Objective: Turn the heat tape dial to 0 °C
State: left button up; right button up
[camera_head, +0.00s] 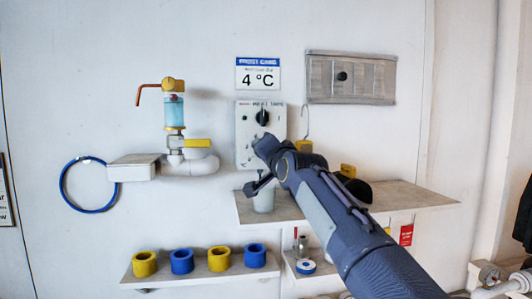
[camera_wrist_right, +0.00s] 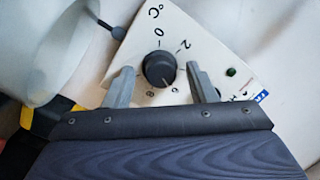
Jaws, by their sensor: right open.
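A white control box (camera_head: 247,133) hangs on the wall, with a black knob (camera_head: 262,117) on its upper part. My right gripper (camera_head: 262,168) is at the box's lower part and hides some of it. In the right wrist view a round black dial (camera_wrist_right: 160,69) is on the white panel (camera_wrist_right: 205,42), with °C, 0, 2, 6 and 8 around it. Its pale pointer mark faces the picture's lower side, near 6 and 8. My right gripper (camera_wrist_right: 163,90) is open, one finger each side of the dial; contact is unclear. My left gripper is not in view.
A sign (camera_head: 258,74) above the box reads 4 °C. Pipework with a yellow-handled valve (camera_head: 197,143) is left of the box. A shelf (camera_head: 410,196) with a white cup (camera_head: 264,201) is below. A green lamp (camera_wrist_right: 231,71) sits beside the dial.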

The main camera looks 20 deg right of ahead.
jog(key=c, duration=1)
jog(key=shift+a+r+n+g+h+p, duration=0.1)
jog(key=shift+n+g+h, duration=0.4)
jog(key=shift+n, duration=4)
jog(key=shift+r+n+g+h+p, duration=0.15)
jog(key=shift+n+h, duration=0.7)
jog(key=shift+n, duration=3.65)
jog(key=shift+a+f+n+g+h+p, duration=0.2)
jog(key=shift+n+h, duration=0.45)
jog(key=shift+n, duration=3.85)
jog(key=shift+d+r+n, duration=0.1)
jog(key=shift+d+n, duration=0.05)
jog(key=shift+n, duration=0.15)
